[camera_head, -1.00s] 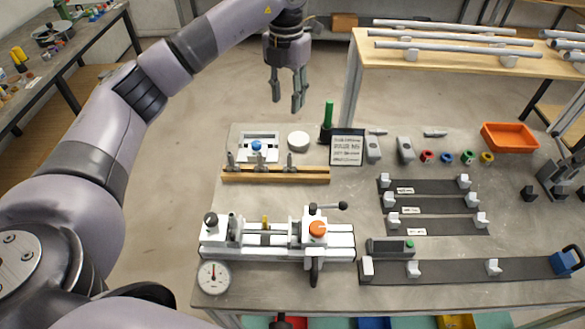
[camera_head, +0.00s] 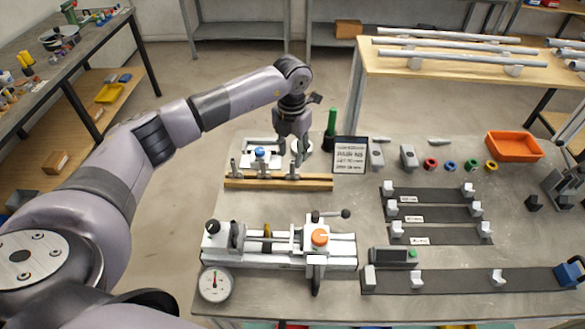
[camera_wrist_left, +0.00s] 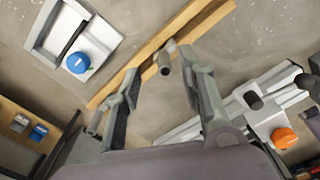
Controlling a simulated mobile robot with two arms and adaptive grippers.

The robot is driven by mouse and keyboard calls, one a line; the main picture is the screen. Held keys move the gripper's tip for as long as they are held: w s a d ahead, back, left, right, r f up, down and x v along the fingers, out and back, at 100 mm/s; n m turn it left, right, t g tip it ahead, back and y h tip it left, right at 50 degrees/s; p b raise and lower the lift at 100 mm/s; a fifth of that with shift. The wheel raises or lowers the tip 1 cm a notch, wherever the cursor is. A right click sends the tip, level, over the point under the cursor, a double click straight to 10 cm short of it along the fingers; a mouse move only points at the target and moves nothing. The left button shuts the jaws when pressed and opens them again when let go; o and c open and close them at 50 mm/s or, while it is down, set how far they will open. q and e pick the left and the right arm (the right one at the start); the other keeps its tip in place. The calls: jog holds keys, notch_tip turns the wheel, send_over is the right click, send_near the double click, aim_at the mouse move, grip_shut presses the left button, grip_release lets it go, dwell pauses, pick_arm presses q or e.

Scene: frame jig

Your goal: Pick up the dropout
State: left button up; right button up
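The wooden rack (camera_head: 315,183) carries several small grey metal pieces standing upright, which look like the dropouts. One such piece (camera_head: 293,172) stands near the rack's right part, under my left gripper (camera_head: 291,157). In the left wrist view a grey cylindrical end of a piece (camera_wrist_left: 163,63) shows in the gap between the fingertips of my left gripper (camera_wrist_left: 163,78). The fingers are apart and hold nothing. I cannot tell how far the fingertips are above the piece. My right gripper is not in view.
A white clamp fixture with a blue knob (camera_head: 260,153) sits behind the rack. A green bottle (camera_head: 330,125) and a sign (camera_head: 350,155) stand to its right. A white jig with an orange knob (camera_head: 319,238) lies in front. Bare table lies between the rack and the jig.

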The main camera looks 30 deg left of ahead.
aim_at(292, 161)
pick_arm(q)
jog(key=shift+s+f+p, duration=0.1)
jog(key=shift+f+p, duration=0.2)
jog(key=shift+f, duration=0.15)
jog(key=f, duration=0.1)
jog(key=f+p, duration=0.1)
jog(key=f, duration=0.1)
jog(key=f+p, duration=0.1)
jog(key=shift+s+d+f, duration=0.2)
jog(key=shift+d, duration=0.05)
jog(key=shift+f, duration=0.25)
jog(key=shift+c, duration=0.4)
jog(key=c, duration=0.7)
jog(key=shift+r, duration=0.15)
